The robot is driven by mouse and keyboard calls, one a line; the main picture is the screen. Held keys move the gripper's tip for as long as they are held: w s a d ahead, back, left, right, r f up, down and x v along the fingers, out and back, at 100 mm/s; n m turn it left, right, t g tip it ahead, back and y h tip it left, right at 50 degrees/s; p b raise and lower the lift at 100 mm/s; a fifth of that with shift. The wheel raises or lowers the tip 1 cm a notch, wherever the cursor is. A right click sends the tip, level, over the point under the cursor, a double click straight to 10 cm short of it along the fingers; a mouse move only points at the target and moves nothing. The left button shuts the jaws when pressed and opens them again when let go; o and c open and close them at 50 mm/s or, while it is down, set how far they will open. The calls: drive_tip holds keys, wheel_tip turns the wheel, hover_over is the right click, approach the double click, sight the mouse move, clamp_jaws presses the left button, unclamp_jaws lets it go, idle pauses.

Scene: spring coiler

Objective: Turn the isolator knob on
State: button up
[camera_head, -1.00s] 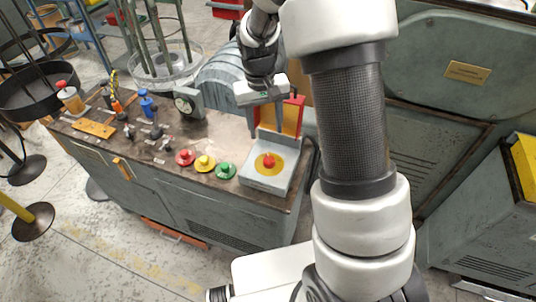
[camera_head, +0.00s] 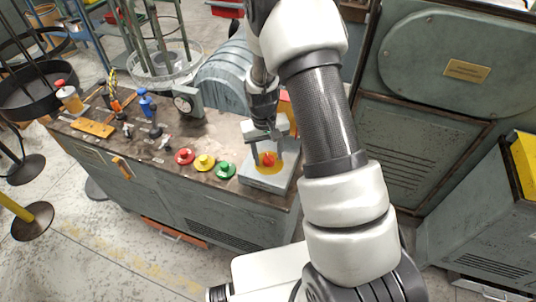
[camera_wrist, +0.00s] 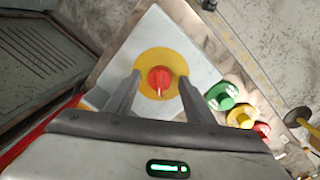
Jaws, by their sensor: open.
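The isolator knob (camera_head: 268,159) is small and red, on a yellow disc (camera_head: 262,169) set in a light grey box (camera_head: 262,181) at the right end of the machine's top. In the wrist view the knob (camera_wrist: 159,78) shows a white mark at its lower edge. My gripper (camera_head: 268,160) is open over the box, pointing down. In the wrist view its two fingers stand on the left and right of the knob, with gaps on both sides. I cannot tell how far the fingertips are above the disc.
Red (camera_head: 185,156), yellow (camera_head: 204,162) and green (camera_head: 225,170) push buttons sit left of the box. A raised red and orange panel (camera_head: 287,108) stands behind it, partly hidden by my arm. A dial gauge (camera_head: 186,102) and blue knob (camera_head: 147,104) are farther left.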

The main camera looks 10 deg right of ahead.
drive_tip(key=c, duration=1.1)
drive_tip(key=shift+o, duration=0.2)
drive_tip(key=shift+m, duration=0.3)
drive_tip(key=m+b, duration=0.1)
drive_tip(key=m, duration=0.2)
drive_tip(key=shift+m+b, duration=0.3)
drive_tip(key=shift+m, duration=0.1)
drive_tip(key=m, duration=0.4)
drive_tip(key=shift+d+m+g, duration=0.1)
drive_tip(key=shift+m+g, duration=0.2)
drive_tip(key=m, duration=0.4)
drive_tip(key=shift+w+r, duration=0.1)
drive_tip(key=shift+d+m+y+p, duration=0.1)
drive_tip(key=shift+m+y+p, duration=0.4)
drive_tip(key=shift+m, duration=1.9)
